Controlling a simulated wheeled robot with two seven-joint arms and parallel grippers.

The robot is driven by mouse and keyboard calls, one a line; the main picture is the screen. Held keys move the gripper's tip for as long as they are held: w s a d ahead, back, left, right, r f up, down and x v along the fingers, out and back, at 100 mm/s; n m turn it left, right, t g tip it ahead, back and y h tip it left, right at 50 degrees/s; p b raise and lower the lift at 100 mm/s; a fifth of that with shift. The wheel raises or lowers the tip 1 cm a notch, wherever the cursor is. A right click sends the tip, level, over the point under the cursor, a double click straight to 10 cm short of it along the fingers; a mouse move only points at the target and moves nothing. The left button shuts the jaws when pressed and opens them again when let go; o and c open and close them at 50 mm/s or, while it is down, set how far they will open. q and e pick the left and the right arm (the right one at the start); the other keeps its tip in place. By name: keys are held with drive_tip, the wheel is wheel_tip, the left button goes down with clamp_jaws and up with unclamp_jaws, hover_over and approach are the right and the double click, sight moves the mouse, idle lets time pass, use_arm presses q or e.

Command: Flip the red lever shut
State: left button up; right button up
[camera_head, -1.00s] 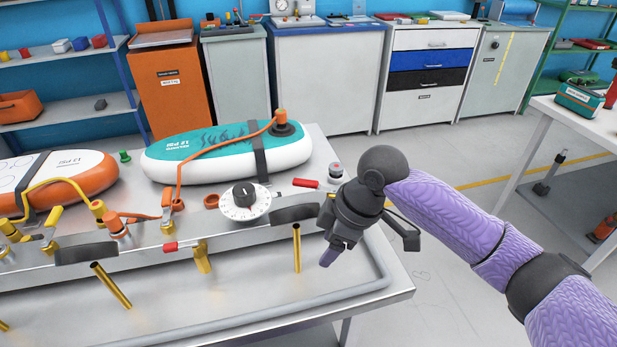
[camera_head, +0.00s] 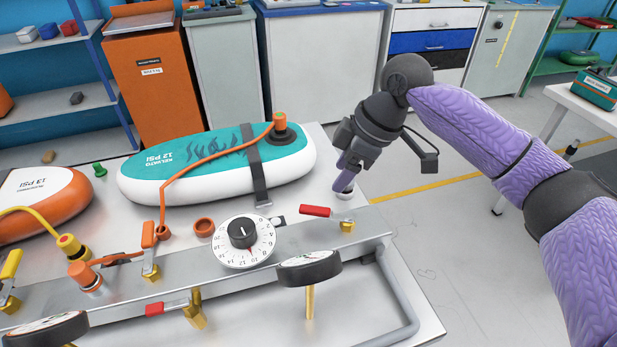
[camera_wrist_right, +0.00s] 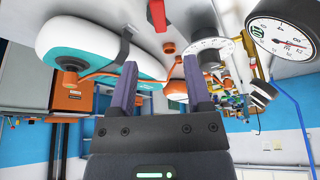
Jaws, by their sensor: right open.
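A red lever (camera_head: 316,211) sits on a brass valve (camera_head: 347,226) at the right end of the metal rail, its handle pointing left. A red lever also shows at the top of the right wrist view (camera_wrist_right: 157,15). Another red-handled lever (camera_head: 155,309) is on a brass valve lower on the rail's front. My right gripper (camera_head: 345,178) is open and empty, beyond and to the right of the first lever, apart from it. In the right wrist view its two purple fingers (camera_wrist_right: 162,78) are spread with nothing gripped. My left gripper is not in view.
A teal inflatable board (camera_head: 200,160) with an orange hose lies behind. Open floor (camera_head: 440,250) is to the right of the table.

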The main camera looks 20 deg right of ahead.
sight(315, 208)
drive_tip(key=b+x, duration=0.3)
drive_tip(key=x, duration=0.6)
drive_tip(key=shift+w, duration=0.1)
drive_tip(key=shift+a+f, duration=0.15)
drive_tip(key=shift+f, duration=0.25)
clamp_jaws()
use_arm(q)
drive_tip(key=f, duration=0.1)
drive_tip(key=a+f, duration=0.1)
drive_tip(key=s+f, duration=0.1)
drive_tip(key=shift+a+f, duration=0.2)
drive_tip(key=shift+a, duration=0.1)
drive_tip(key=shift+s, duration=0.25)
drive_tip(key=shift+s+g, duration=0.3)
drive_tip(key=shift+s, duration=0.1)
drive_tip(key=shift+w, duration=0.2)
use_arm(e)
drive_tip(key=shift+w, duration=0.1)
